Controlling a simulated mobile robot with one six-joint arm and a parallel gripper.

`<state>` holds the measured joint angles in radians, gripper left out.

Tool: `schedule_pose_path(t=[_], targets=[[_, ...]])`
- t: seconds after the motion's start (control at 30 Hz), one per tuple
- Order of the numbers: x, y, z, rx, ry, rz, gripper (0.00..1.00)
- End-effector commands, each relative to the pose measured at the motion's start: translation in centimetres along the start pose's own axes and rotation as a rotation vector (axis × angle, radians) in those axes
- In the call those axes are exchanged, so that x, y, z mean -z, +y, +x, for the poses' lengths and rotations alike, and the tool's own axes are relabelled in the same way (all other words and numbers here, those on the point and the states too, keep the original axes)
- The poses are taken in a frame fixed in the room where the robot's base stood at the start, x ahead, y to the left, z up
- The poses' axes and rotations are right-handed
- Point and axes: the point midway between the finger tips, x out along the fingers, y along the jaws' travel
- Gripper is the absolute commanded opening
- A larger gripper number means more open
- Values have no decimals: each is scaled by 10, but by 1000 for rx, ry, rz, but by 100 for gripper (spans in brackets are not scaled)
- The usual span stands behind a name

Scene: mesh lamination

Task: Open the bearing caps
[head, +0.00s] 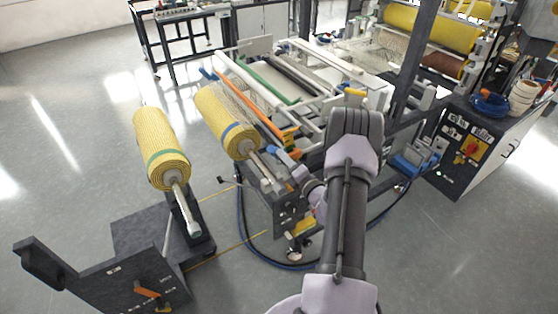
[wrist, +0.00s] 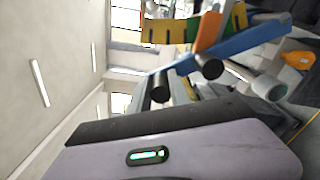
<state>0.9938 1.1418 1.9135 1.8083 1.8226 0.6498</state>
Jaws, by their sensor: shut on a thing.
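A yellow mesh roll (head: 226,122) sits on a shaft at the machine's near left side. A blue bearing cap (head: 282,153) shows at the near end of that shaft, beside my gripper (head: 297,169). A second blue piece (head: 208,74), likely the far cap, shows beyond the roll. In the wrist view, a long blue cap arm (wrist: 240,42) slants up to the right across my gripper (wrist: 185,79), which is shut on it. The exact contact is partly hidden, and I cannot tell how far the cap is swung.
Another yellow mesh roll (head: 161,147) rests on a dark cart (head: 125,275) at the left. An orange bar (head: 250,108) runs along the machine. A control cabinet (head: 482,140) stands at the right. Cables lie on the floor. Open floor lies at the far left.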

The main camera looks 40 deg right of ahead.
Motion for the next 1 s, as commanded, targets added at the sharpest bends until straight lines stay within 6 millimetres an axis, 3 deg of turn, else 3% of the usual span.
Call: schedule_pose_path(t=[0.2, 0.7, 0.73, 0.8, 1.0], targets=[[-12, 5, 1, -5, -5, 46, 0], [-14, 4, 1, -4, -5, 60, 0], [-14, 4, 1, -4, -5, 60, 29], [-14, 4, 0, -4, -4, 60, 43], [-13, 3, 0, -2, -2, 61, 45]])
